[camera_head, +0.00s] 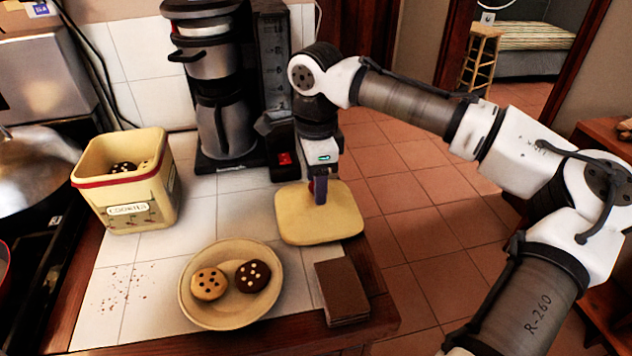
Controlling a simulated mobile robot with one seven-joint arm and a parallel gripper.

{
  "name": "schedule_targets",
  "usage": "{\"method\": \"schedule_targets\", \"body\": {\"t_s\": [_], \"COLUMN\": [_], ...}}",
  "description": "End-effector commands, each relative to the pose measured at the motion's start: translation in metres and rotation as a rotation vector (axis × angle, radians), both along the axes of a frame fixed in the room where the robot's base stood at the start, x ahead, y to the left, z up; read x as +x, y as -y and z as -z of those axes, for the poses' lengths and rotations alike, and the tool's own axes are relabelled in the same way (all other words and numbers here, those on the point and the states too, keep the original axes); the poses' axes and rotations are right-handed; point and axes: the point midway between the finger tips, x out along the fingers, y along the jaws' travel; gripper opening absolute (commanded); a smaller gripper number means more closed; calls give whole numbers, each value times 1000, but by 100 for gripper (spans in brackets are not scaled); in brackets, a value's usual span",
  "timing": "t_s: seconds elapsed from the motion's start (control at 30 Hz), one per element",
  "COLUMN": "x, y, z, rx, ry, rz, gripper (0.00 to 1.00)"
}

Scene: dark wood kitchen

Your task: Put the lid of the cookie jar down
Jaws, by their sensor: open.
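The cookie jar (115,192) stands uncovered at the left of the tiled counter. It is cream with a red rim and a "COOKIES" label, and cookies show inside. Its lid (320,226), a flat cream rounded square, lies on the counter to the right, near the counter's right edge. My gripper (318,198) points down right over the middle of the lid. Its jaws are open, seen nearly edge-on, and the lid's knob is mostly hidden behind them. I cannot tell whether the fingers touch the lid.
A plate (235,318) with two cookies sits in front of the lid. A brown block (341,291) lies at the counter's front right corner. A coffee maker (222,90) stands behind, near my gripper. A stove with a pan (35,170) is at the left.

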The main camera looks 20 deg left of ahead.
Motion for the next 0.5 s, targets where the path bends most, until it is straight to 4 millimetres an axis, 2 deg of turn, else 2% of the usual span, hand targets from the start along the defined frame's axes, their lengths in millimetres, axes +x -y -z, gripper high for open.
{"method": "schedule_targets", "body": {"t_s": [0.3, 0.5], "x": [0, 0], "y": [-1, -1], "z": [-65, -98], "rx": [4, 3], "ry": [2, 2], "rz": [-1, 0], "gripper": [52, 52]}}
